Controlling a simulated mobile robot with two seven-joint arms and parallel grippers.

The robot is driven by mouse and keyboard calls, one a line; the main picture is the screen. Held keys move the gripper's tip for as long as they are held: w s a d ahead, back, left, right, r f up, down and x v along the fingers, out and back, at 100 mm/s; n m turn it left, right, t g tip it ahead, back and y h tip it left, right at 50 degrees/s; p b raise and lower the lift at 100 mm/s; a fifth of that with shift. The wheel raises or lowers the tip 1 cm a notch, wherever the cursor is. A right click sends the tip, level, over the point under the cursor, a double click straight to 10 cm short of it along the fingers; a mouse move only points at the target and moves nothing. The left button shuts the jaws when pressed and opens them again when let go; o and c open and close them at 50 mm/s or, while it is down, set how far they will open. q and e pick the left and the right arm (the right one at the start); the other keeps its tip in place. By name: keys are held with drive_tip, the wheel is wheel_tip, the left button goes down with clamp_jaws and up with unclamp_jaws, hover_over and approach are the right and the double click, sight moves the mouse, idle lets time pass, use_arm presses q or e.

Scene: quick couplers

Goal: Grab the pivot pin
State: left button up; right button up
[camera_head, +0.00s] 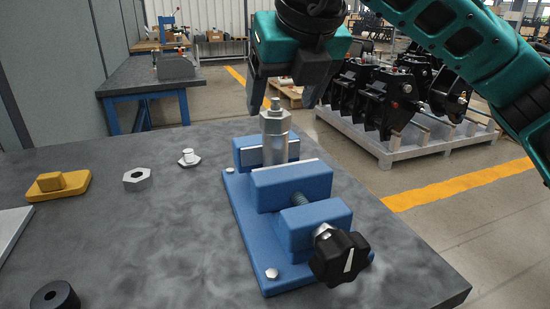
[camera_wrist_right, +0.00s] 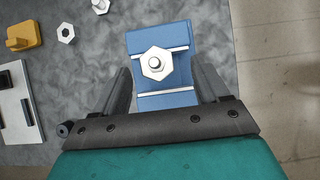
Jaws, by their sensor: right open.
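A silver stepped pin with a hex body (camera_head: 275,128) stands upright between the blue vise's jaws; I take it for the pivot pin. In the right wrist view its hex top (camera_wrist_right: 148,73) shows from above. The blue vise (camera_head: 292,180) has a black knob (camera_head: 340,258) at its front. My right gripper (camera_head: 283,96) is open and points down above the vise, its two fingers apart around the pin's top. In the right wrist view the fingers (camera_wrist_right: 164,92) lie either side of the vise, with nothing held. My left gripper is not in view.
On the grey table lie a yellow block (camera_head: 60,184), a hex nut (camera_head: 137,178), a small silver flanged part (camera_head: 189,158), a black ring (camera_head: 55,297) and a pale plate (camera_head: 12,228) at the left edge. The table ends just right of the vise.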

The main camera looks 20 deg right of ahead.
sight(277, 114)
drive_tip(key=x, duration=0.2)
drive_tip(key=b+x, duration=0.1)
drive_tip(key=x, duration=0.4)
drive_tip(key=shift+s+a+f, duration=0.15)
drive_tip(key=shift+s+a, duration=0.05)
drive_tip(key=shift+s, duration=0.1)
clamp_jaws()
idle(0.4)
